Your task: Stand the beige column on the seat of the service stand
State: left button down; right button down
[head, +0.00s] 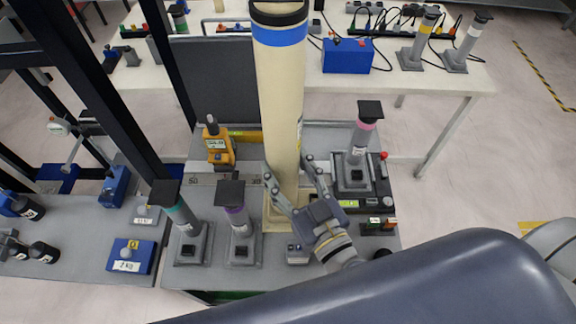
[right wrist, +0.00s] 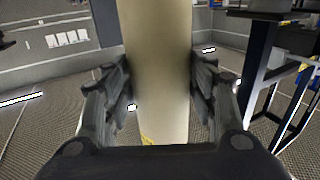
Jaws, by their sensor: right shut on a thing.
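The tall beige column (head: 278,100) has a blue band and a dark cap at its top. It stands close to upright over the grey worktop in the middle of the head view, with a beige square foot (head: 272,224) at its lower end. My right gripper (head: 292,185) is shut on the lower part of the column, with a finger on each side. The right wrist view shows the column shaft (right wrist: 157,75) between the two fingers. I cannot tell which surface is the service stand's seat, or whether the foot rests on the worktop. My left gripper is not in view.
Short grey posts on square bases, one teal-banded (head: 184,217), one purple-banded (head: 238,220) and one pink-banded (head: 359,150), stand around the column. An orange device (head: 217,145) is behind it to the left. A dark upright panel (head: 215,75) and black frame bars (head: 90,85) rise at left.

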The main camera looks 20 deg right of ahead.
aim_at(290, 196)
notch_tip(290, 196, down, 4)
jog(key=shift+r+b, duration=0.25)
jog(key=shift+b, duration=0.8)
jog(key=shift+f+b, duration=1.5)
jog(key=shift+f, duration=0.8)
jog(key=c, duration=0.9)
grip_release()
jog(key=shift+s+f, duration=0.1)
jog(key=shift+f, duration=0.15)
jog(key=shift+o, duration=1.1)
